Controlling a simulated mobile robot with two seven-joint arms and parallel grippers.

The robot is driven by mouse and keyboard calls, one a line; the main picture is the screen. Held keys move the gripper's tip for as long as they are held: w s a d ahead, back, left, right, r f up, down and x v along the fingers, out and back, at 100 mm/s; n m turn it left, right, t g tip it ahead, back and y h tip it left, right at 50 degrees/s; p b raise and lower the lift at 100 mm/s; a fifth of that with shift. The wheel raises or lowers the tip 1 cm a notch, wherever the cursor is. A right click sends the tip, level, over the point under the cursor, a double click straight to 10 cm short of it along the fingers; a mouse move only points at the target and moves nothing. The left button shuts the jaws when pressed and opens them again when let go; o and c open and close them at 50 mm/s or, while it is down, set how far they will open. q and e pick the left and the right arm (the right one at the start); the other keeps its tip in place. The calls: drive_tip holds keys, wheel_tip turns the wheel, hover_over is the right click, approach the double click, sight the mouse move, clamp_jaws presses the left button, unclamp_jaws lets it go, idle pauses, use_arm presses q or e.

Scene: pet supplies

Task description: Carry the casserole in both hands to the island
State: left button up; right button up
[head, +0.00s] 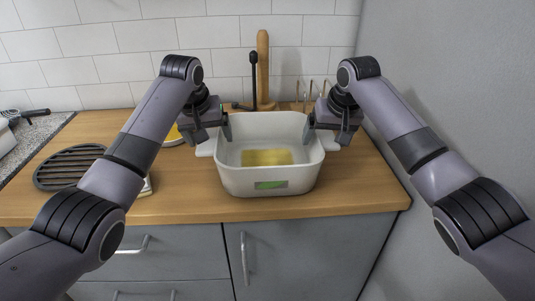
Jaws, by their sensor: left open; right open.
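The casserole (268,183) is a white, deep, rounded-square dish with a handle on each side. It stands on the wooden counter near the front edge. A flat yellow piece (266,157) lies inside it, and a green patch shows on its front wall. My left gripper (222,138) is open at the casserole's left side, close to the left handle (206,148). My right gripper (318,136) is open at the right side, close to the right handle (331,142). I cannot tell whether either gripper touches the dish.
A black slatted trivet (68,167) lies on the wooden counter (180,205) at left. A dark tap (254,85), a wooden upright (263,65) and a wire rack (309,95) stand behind the casserole. A grey wall (440,80) closes off the right side. Grey cabinets (310,255) are below.

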use_arm(q)
clamp_jaws()
use_arm(e)
clamp_jaws()
use_arm(q)
drive_tip(key=shift+w+r, duration=0.15)
drive_tip(key=shift+r, duration=0.1)
use_arm(e)
drive_tip(key=shift+w+r, duration=0.1)
drive_tip(key=shift+r, duration=0.15)
